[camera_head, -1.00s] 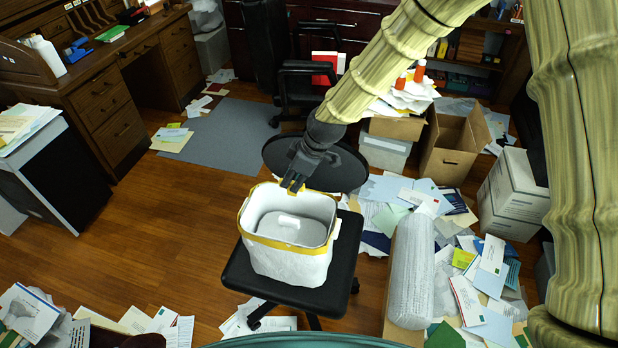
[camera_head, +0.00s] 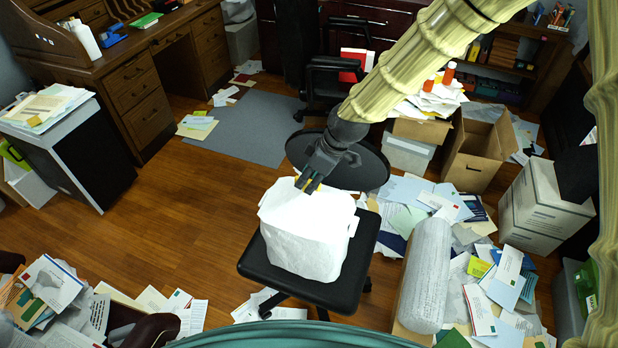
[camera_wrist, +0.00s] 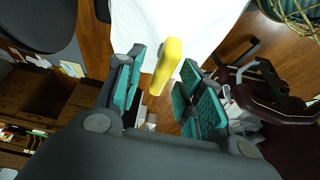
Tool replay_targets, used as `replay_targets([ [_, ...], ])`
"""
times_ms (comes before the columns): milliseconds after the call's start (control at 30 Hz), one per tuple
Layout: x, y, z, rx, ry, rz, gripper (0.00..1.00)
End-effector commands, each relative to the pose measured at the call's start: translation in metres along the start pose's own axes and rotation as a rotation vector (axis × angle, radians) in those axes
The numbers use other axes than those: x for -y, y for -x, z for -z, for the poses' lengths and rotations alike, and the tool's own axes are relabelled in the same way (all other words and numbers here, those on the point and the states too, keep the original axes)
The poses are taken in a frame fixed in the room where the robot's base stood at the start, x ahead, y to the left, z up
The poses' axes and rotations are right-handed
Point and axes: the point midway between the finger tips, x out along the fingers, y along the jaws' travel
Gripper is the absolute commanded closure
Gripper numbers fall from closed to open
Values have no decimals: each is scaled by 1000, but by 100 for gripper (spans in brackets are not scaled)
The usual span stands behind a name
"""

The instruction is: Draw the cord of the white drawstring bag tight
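The white drawstring bag (camera_head: 305,240) stands on the black seat of a stool (camera_head: 350,285). Its top is drawn in, and no open mouth shows in the head view. My gripper (camera_head: 310,186) is at the bag's top rear edge. In the wrist view, the yellow cord (camera_wrist: 167,66) lies between the two teal-padded fingers of my gripper (camera_wrist: 163,62), with a visible gap beside it, so the fingers look open around it. White bag cloth (camera_wrist: 185,25) fills the upper middle of that view. Most of the cord is hidden in the head view.
A round black disc (camera_head: 365,170) is just behind my gripper. Papers and a bubble-wrap roll (camera_head: 428,275) lie to the right, near an open cardboard box (camera_head: 475,155). The wooden floor (camera_head: 190,215) left of the stool is mostly clear.

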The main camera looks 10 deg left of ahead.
Motion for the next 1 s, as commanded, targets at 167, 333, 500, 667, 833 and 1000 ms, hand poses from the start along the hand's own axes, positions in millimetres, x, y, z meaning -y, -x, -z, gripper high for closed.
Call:
replay_targets([
  [167,0,26,1,-2,1,-3,62],
  [333,0,58,1,-3,1,-3,62],
  [500,0,87,1,-3,1,-2,62],
  [667,0,105,0,-2,2,-1,62],
  [833,1,114,0,-1,1,-1,62],
  [1000,1,115,0,-1,1,-1,62],
])
